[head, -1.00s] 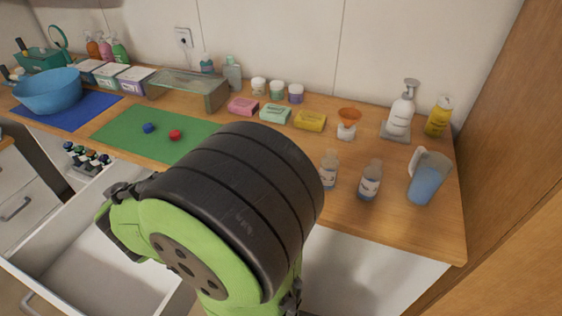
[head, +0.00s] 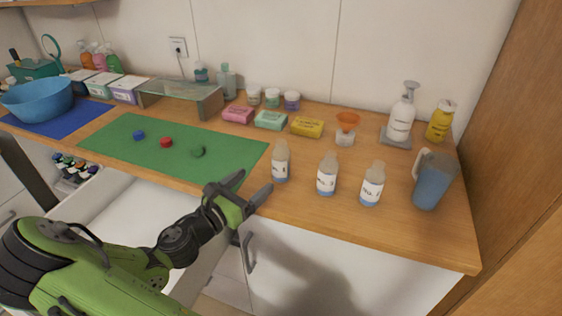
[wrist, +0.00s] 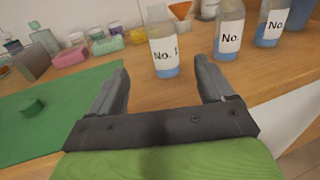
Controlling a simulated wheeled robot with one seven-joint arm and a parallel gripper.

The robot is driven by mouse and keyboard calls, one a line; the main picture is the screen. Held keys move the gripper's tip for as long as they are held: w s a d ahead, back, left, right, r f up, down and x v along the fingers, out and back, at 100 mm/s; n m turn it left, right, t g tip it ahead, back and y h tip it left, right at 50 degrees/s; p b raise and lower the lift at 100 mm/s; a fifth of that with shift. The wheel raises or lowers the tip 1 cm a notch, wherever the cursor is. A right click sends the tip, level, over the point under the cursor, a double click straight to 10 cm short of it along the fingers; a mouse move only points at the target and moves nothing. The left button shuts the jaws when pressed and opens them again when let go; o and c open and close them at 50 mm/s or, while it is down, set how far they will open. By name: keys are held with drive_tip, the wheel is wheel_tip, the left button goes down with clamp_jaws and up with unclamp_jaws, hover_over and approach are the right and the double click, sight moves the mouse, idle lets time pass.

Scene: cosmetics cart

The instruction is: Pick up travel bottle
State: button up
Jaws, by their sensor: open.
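Three clear travel bottles with white "No." labels and blue liquid stand upright in a row near the counter's front edge: the left bottle (head: 281,161), the middle bottle (head: 327,175) and the right bottle (head: 372,185). My gripper (head: 257,181) is open and empty at the front edge, just left of and nearer than the left bottle. In the wrist view, the left bottle (wrist: 163,47) stands beyond and between the open fingers, not between the pads. The middle bottle (wrist: 229,32) and right bottle (wrist: 271,26) are farther right, their tops cut off.
A blue jug (head: 433,180) stands right of the bottles. The green mat (head: 110,140) with blue, red and green caps lies left. Soap bars (head: 271,121) and an orange funnel (head: 347,121) are behind. An open drawer (head: 130,215) is below the counter at left.

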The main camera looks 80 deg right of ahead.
sight(275, 164)
drive_tip(key=x, duration=0.6)
drive_tip(key=shift+s+d+f+b, duration=0.1)
drive_tip(key=shift+d+f+b, duration=0.05)
drive_tip(key=shift+b, duration=0.25)
drive_tip(key=x, duration=0.2)
drive_tip(key=b+x, duration=0.1)
drive_tip(key=x, duration=0.2)
drive_tip(key=shift+s+d+r, duration=0.2)
drive_tip(key=shift+s, duration=0.05)
drive_tip(key=shift+a, duration=0.1)
drive_tip(key=c, duration=1.1)
wheel_tip(275, 164, up, 28)
drive_tip(key=p, duration=1.5)
drive_tip(key=shift+r, duration=0.1)
